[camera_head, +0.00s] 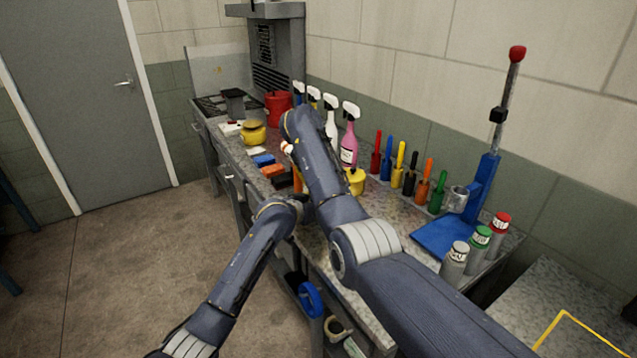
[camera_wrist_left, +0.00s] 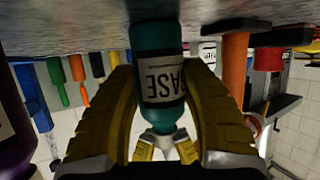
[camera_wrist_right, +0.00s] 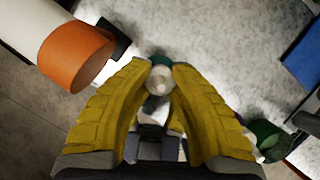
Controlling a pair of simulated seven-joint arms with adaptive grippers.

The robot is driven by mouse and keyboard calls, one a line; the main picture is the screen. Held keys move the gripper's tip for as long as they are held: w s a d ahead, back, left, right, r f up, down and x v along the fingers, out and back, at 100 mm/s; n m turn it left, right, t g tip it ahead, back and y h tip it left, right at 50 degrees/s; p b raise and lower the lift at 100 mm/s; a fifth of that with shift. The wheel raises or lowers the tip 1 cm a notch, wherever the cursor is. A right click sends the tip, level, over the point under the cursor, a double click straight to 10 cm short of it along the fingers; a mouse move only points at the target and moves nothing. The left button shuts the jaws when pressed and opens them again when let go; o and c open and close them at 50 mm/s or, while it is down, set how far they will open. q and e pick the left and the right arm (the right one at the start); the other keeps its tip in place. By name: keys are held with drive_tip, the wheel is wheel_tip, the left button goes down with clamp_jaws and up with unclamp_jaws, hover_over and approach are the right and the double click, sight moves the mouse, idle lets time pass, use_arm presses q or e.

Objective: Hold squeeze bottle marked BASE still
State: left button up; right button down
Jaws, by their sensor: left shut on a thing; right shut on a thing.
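The squeeze bottle marked BASE is a teal bottle (camera_wrist_left: 148,42) with a white label. In the left wrist view, which shows the scene upside down, it stands on the speckled bench top. My left gripper (camera_wrist_left: 160,90) has its yellow fingers shut around the bottle's body. My right gripper (camera_wrist_right: 160,72) comes from above, its fingers shut at the bottle's pale cap (camera_wrist_right: 158,80). Its fingertips also show around the cap in the left wrist view (camera_wrist_left: 164,148). In the head view, my arms hide the bottle and both grippers.
Spray bottles, including a pink one (camera_head: 349,148), and a row of coloured-handled tools (camera_head: 410,172) stand along the wall. A blue stand (camera_head: 450,234) and labelled canisters (camera_head: 455,265) occupy the near end of the bench.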

drive_tip(key=shift+a+m+g+h, duration=0.1)
drive_tip(key=shift+m+g+h, duration=0.3)
drive_tip(key=shift+m, duration=1)
drive_tip(key=c, duration=1.1)
unclamp_jaws()
drive_tip(key=shift+o, duration=0.2)
